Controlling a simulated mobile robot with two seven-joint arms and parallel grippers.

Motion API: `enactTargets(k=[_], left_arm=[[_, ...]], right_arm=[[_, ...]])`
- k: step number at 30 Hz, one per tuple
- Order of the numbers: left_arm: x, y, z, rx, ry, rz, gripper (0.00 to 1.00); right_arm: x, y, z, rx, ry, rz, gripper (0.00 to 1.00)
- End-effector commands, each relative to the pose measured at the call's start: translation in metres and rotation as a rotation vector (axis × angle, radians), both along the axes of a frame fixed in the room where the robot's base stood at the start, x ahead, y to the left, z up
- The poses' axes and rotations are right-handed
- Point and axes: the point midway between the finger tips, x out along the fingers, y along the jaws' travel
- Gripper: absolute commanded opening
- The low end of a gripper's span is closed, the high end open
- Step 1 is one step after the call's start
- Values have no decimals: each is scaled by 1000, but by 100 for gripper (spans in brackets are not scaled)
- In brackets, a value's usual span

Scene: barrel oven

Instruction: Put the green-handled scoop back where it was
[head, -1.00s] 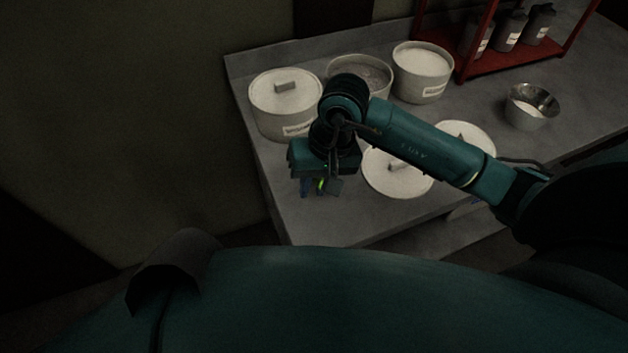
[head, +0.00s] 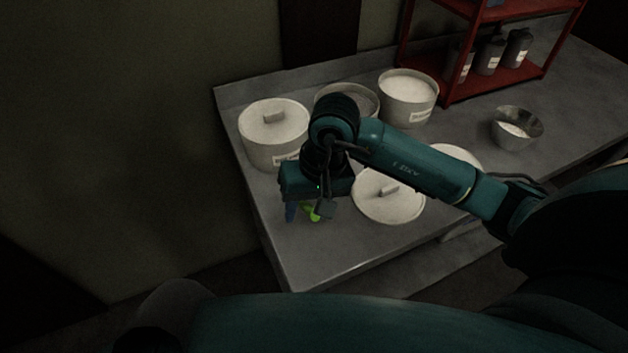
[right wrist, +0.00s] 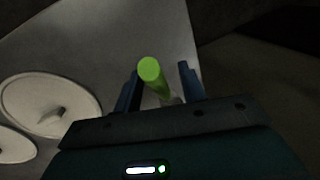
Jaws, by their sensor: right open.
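The green-handled scoop (head: 312,214) is at the left front part of the grey counter, mostly hidden under my right gripper (head: 307,211) in the head view. In the right wrist view, its bright green handle (right wrist: 151,72) points up towards the camera, between the two blue fingers. My right gripper (right wrist: 159,72) is open, with a gap visible between the handle and the right-hand finger. A greyish part of the scoop shows just below the handle; the rest is hidden. I cannot tell whether the scoop touches the counter. My left gripper is not in view.
A lidded white pot (head: 273,142), an open pot (head: 358,101) and another open white pot (head: 408,104) stand along the back. A loose lid (head: 388,200) lies right of the gripper. A metal bowl (head: 517,133) and red rack (head: 490,88) are further right. The counter's front-left corner is clear.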

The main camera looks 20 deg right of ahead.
Motion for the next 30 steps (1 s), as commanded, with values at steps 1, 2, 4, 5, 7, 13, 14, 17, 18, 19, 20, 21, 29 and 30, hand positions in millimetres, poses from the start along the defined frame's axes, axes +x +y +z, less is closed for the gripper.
enactTargets(k=[1,2,4,5,7,13,14,17,18,19,20,21,29,30], left_arm=[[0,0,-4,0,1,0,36],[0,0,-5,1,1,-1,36],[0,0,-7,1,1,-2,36],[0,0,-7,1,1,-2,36],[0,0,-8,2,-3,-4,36],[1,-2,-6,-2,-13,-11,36],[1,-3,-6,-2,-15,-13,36],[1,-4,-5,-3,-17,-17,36],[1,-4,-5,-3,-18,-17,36],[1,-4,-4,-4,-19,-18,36],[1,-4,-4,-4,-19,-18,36],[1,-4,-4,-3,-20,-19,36],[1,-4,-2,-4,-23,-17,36],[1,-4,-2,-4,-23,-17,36]], right_arm=[[1,-3,10,-3,-7,1,41],[1,-5,16,-3,-8,0,41],[0,-8,32,-3,-8,0,41],[0,-9,39,-2,-8,1,41],[-1,-13,54,-3,-8,-1,41],[-3,-20,87,-3,-5,-1,41],[-3,-20,91,-2,-3,-1,41],[-3,-22,99,-1,-2,0,41],[-4,-22,100,-1,-1,1,41],[-4,-22,101,-1,0,1,41],[-4,-22,102,-1,0,0,41],[-4,-22,102,-1,1,0,41],[-4,-22,102,-1,1,0,41],[-4,-22,102,-1,1,0,41]])
